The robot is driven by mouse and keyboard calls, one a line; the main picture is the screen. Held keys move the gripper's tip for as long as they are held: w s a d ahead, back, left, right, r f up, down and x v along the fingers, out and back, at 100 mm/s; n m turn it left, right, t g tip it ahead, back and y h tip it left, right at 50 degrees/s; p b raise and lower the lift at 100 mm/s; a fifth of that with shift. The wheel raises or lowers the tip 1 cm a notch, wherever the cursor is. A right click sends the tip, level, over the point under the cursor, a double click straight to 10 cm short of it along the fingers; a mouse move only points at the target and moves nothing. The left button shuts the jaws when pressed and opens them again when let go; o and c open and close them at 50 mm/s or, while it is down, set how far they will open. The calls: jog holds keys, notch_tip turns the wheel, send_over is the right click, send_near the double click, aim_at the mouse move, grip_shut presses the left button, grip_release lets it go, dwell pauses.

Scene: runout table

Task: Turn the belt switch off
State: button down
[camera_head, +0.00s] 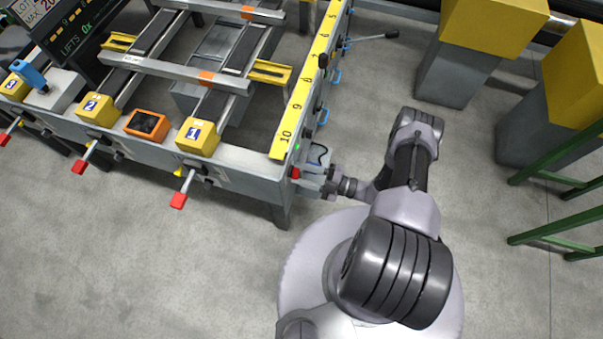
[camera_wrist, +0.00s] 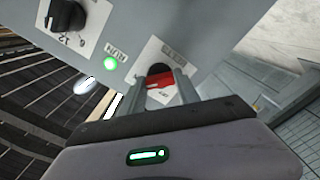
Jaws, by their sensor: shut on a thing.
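The belt switch is a red handle (camera_wrist: 160,82) on a white label plate on the grey control box (camera_wrist: 130,45). In the head view its red part (camera_head: 295,173) shows at the right front corner of the table. My gripper (camera_head: 312,178) reaches it from the right. In the wrist view my gripper (camera_wrist: 172,92) has its two fingers shut on the red handle.
A black rotary knob (camera_wrist: 66,15) sits on the same box, left of the lamp. The runout table (camera_head: 240,158) carries numbered yellow blocks and red-tipped levers along its front. Yellow-topped grey posts (camera_head: 480,45) and a green frame (camera_head: 555,180) stand right. The front floor is clear.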

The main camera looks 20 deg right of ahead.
jog(key=shift+n+b, duration=3)
jog(key=shift+n, duration=5.5)
jog(key=c, duration=0.9)
grip_release()
